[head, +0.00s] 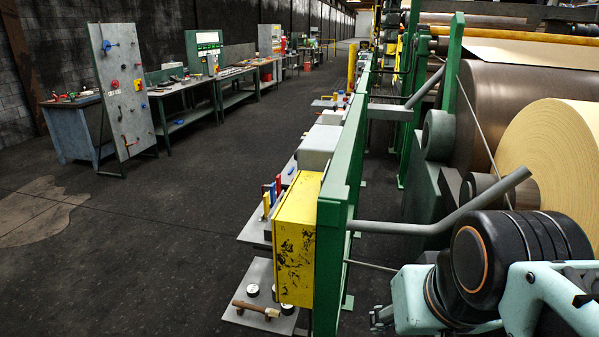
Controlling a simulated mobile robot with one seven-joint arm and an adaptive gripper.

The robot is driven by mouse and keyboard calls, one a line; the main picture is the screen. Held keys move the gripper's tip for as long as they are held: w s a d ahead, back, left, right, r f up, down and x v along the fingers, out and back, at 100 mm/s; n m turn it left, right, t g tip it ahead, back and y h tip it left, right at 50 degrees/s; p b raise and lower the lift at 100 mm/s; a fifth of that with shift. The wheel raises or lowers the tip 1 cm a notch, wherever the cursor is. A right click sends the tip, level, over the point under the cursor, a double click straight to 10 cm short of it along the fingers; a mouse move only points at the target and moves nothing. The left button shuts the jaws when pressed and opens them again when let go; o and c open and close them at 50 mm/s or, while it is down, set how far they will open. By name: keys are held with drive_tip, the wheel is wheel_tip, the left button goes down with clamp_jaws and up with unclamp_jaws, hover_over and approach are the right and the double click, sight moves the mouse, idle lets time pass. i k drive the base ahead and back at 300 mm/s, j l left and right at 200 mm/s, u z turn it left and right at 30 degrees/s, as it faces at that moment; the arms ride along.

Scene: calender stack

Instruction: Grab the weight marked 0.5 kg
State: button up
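I cannot make out any weight marked 0.5 kg, and no such marking is readable. Two small round objects with pale faces lie on a low grey plate (262,271) at lower centre; one round object (252,290) is near its left edge and the other round object (287,308) is near its right corner. They look like dials. My arm (490,265) fills the lower right corner beside the green frame. I cannot make out its gripper or fingertips.
A yellow box (297,240) and green frame (338,210) stand beside the plate. A hammer-like tool (256,310) lies on it. Large rollers (550,150) occupy the right. Workbenches (185,95) and an upright panel (125,90) line the left wall. The dark floor (150,240) between is open.

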sight(253, 290)
drive_tip(key=u, duration=0.75)
drive_tip(key=k+j+z, duration=0.1)
drive_tip(key=j, duration=0.25)
drive_tip(key=i+j+u, duration=0.25)
drive_tip(key=j, duration=0.2)
drive_tip(key=i+j+u, duration=0.1)
drive_tip(key=j+u, duration=0.15)
drive_tip(key=j, duration=0.15)
drive_tip(key=i+j+u, duration=0.25)
drive_tip(key=j, duration=0.15)
drive_tip(key=i+j+u, duration=0.15)
drive_tip(key=i, duration=0.25)
drive_tip(key=i+j+u, duration=0.1)
drive_tip(key=i+j, duration=0.25)
drive_tip(key=i+z, duration=0.75)
drive_tip(key=z, duration=0.2)
